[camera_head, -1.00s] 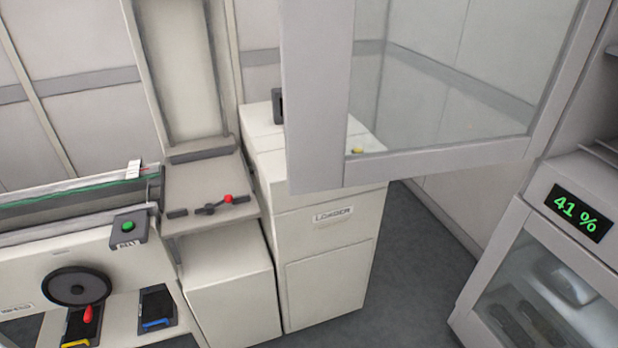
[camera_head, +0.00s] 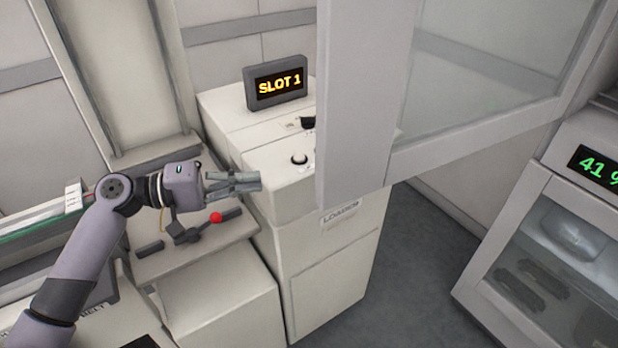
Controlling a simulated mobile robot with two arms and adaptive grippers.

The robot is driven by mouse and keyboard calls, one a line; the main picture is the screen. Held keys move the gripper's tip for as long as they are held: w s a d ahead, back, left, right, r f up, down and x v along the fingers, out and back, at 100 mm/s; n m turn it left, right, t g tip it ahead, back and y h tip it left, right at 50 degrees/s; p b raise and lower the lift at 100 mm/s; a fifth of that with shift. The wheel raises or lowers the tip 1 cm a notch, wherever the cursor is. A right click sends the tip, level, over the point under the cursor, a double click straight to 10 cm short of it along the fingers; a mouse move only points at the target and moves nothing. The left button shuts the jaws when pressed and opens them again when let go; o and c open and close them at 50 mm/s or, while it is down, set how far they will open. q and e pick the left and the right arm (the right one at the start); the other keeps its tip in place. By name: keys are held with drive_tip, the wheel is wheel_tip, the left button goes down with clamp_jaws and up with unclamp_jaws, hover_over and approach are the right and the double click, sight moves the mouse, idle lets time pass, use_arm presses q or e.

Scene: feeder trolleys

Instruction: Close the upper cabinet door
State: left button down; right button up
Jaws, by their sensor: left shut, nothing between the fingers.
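The upper cabinet door (camera_head: 357,95) is a grey frame with a clear glass pane (camera_head: 490,65). It stands swung open toward me, across the upper right of the head view, and hides part of the loader behind it. My left gripper (camera_head: 258,181) is shut and empty. It points right, over the front of the loader cabinet, to the left of the door's free edge and apart from it in the picture. My right gripper is not in view.
The white loader cabinet (camera_head: 335,285) carries a "SLOT 1" display (camera_head: 279,83) and a white knob (camera_head: 299,158). A lever with a red ball (camera_head: 216,217) is below my left wrist. A lower glass-fronted cabinet (camera_head: 500,235) with a "41 %" display stands right. Grey floor (camera_head: 410,270) is clear between.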

use_arm(q)
drive_tip(key=s+d+r+p, duration=0.1)
drive_tip(key=d+r+p, duration=0.1)
drive_tip(key=d+p, duration=0.4)
drive_tip(key=d, duration=0.5)
drive_tip(key=shift+s+r+h, duration=0.15)
drive_tip(key=shift+r+h, duration=0.15)
drive_tip(key=shift+h, duration=0.1)
drive_tip(key=shift+d, duration=0.1)
